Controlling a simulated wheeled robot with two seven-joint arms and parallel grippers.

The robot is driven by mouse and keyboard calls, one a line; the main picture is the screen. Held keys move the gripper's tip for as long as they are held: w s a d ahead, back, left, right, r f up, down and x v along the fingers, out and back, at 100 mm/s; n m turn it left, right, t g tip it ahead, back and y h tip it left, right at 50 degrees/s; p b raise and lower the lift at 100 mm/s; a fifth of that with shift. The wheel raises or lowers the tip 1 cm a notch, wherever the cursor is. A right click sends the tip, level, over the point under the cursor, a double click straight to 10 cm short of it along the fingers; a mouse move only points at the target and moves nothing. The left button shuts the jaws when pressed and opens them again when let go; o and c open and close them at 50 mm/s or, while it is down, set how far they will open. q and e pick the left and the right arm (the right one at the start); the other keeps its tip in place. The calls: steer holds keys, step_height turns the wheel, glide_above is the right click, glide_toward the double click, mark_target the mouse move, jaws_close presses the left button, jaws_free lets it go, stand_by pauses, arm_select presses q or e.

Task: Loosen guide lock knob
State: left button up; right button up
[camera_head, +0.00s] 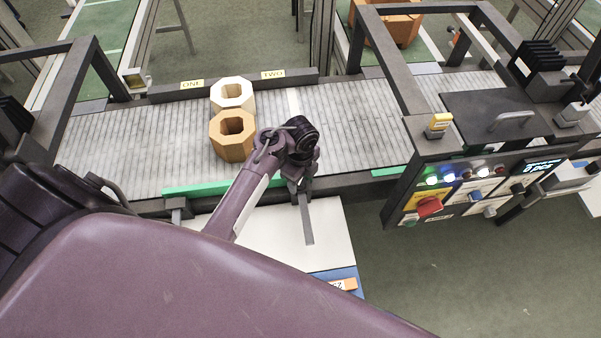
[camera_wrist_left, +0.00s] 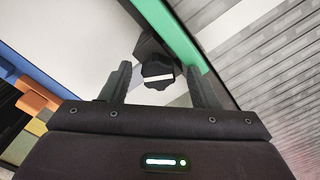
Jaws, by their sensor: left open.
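The guide lock knob (camera_wrist_left: 158,76) is black and lobed with a white bar on its face. It sits below a dark bracket beside the green guide rail (camera_wrist_left: 172,32). My left gripper (camera_wrist_left: 161,68) is open, with one finger on each side of the knob in the left wrist view; I see gaps between knob and fingers. In the head view, my left gripper (camera_head: 303,190) is at the conveyor's near edge, by the gap in the green guide rail (camera_head: 225,186), and hides the knob. My right gripper is not in view.
Two hollow octagonal blocks, one pale (camera_head: 232,92) and one orange (camera_head: 231,150), stand on the roller conveyor (camera_head: 140,150). A control panel with a red button (camera_head: 429,207) is at the right. A white surface (camera_head: 335,245) lies below the gripper.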

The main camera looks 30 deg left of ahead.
arm_select(q)
steer(key=shift+s, duration=0.15)
steer(key=c, duration=0.5)
steer(key=shift+c, duration=2.3)
steer(key=shift+n, duration=0.5)
steer(key=n, duration=1)
steer(key=shift+r, duration=0.1)
steer(key=n, duration=0.6)
steer(key=shift+n, duration=0.4)
steer(key=n, duration=0.5)
steer(key=shift+d, duration=0.1)
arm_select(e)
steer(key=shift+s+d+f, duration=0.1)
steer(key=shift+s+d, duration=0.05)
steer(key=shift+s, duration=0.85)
arm_select(q)
steer(key=shift+n, duration=0.3)
